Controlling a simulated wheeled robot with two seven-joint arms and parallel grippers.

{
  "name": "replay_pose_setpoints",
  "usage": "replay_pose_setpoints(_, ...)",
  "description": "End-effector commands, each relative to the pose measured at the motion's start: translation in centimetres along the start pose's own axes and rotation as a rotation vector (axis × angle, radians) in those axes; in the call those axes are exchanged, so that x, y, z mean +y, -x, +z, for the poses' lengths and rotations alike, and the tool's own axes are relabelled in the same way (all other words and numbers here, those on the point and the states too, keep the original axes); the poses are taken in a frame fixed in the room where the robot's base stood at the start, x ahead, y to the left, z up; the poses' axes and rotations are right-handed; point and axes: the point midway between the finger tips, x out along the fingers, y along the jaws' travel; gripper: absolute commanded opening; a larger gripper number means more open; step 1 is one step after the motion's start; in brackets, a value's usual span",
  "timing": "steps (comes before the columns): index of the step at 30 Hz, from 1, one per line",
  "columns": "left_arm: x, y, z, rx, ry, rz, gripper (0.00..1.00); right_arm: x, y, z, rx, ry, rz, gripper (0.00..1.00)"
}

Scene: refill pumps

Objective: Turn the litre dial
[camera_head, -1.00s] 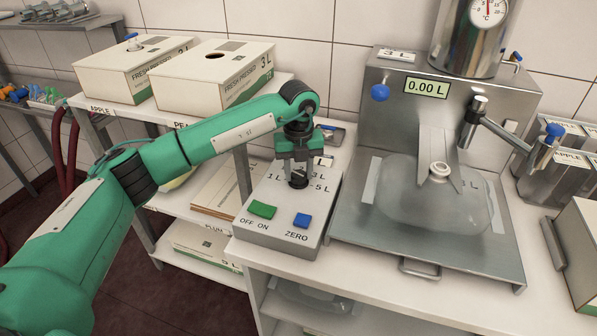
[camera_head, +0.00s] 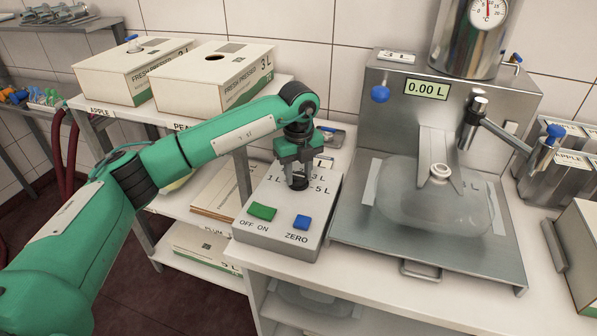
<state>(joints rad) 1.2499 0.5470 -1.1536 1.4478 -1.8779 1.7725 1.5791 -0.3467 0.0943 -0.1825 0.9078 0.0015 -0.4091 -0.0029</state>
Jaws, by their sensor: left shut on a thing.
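The litre dial (camera_head: 298,183) is a small black knob on top of a grey control box (camera_head: 275,245). Labels 1 L, 3 L and 5 L stand around it, partly hidden by my gripper. My left gripper (camera_head: 297,172) points down over the dial, its fingers shut on it. Which mark the dial points to cannot be made out. The box also bears a green OFF/ON switch (camera_head: 262,211) and a blue ZERO button (camera_head: 302,222). My right gripper does not show.
Right of the box stands a steel filling machine (camera_head: 450,100) with a 0.00 L display (camera_head: 426,89), a lever (camera_head: 510,135) and a clear bag (camera_head: 435,200) on its tray. Juice cartons (camera_head: 212,80) stand on the left shelf. Steel bins (camera_head: 560,165) are at the right.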

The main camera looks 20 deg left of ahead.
Motion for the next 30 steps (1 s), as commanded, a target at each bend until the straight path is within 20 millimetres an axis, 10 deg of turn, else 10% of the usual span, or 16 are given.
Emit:
replay_pose_setpoints(2, -0.1, 0.3, 0.1, -0.003, 0.003, -0.005, 0.15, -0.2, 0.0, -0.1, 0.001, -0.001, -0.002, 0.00)
replay_pose_setpoints(3, -0.1, 0.3, 0.1, -0.003, 0.003, -0.005, 0.39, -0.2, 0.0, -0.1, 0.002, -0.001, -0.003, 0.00)
replay_pose_setpoints(6, -0.1, 0.2, 0.1, -0.003, 0.002, -0.004, 0.59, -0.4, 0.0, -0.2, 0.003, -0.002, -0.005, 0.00)
replay_pose_setpoints(19, -0.1, 1.2, 0.1, -0.001, 0.000, -0.004, 0.59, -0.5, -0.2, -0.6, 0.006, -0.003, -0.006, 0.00)
replay_pose_setpoints(30, -0.1, 9.1, 0.1, -0.004, 0.000, -0.006, 0.59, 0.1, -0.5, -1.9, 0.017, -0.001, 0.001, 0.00)
